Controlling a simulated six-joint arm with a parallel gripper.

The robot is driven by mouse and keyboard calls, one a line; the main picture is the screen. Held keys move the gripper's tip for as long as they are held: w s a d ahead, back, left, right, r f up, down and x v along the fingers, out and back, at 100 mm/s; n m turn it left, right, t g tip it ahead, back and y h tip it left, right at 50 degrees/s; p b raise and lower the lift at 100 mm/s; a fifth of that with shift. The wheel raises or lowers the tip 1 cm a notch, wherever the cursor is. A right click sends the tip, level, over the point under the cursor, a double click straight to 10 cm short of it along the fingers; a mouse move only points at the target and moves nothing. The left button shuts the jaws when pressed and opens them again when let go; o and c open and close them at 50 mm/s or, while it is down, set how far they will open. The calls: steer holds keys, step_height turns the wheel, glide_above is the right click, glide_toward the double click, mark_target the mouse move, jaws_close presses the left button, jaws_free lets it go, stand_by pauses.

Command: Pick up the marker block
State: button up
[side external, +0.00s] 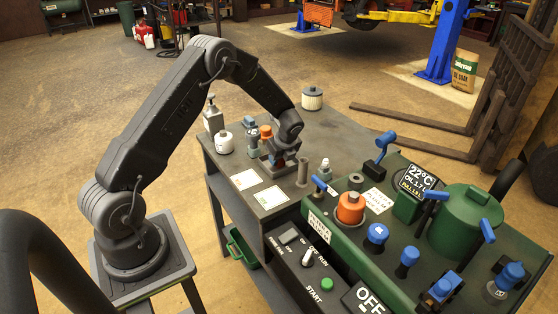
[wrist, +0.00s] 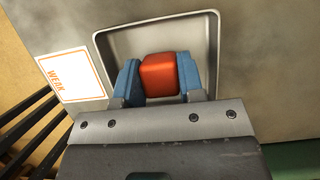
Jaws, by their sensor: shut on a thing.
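The marker block is an orange-red block (wrist: 160,75) with rounded edges. In the wrist view it sits between the two blue finger pads of my gripper (wrist: 160,80), which is shut on it. Behind it is a shallow grey square tray (wrist: 104,50) with a raised rim. I cannot tell whether the block touches the tray floor. In the side view my gripper (side external: 280,160) points down at the grey bench, and the block is mostly hidden by the fingers.
A white card with orange print (wrist: 70,75) lies left of the tray. On the bench stand a pump bottle (side external: 213,117), a white jar (side external: 225,142), a grey cylinder (side external: 302,173) and a lidded pot (side external: 312,98). A green console (side external: 330,215) with blue levers and knobs borders the right.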

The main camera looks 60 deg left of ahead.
steer(key=shift+r, duration=0.15)
step_height(320, 180, up, 4)
steer(key=shift+r, duration=0.15)
steer(key=s+a+r, duration=0.6)
steer(key=s+a, duration=0.1)
steer(key=s, duration=0.2)
steer(key=s+d, duration=0.2)
steer(key=s, duration=1)
steer(key=w+d+f, duration=0.1)
steer(key=w+f, duration=0.1)
steer(key=w, duration=0.1)
steer(key=w+d+f, duration=0.2)
steer(key=w, duration=0.1)
steer(key=w+d+f, duration=0.2)
steer(key=w, duration=0.1)
steer(key=shift+w+f, duration=0.1)
steer(key=shift+f, duration=2.25)
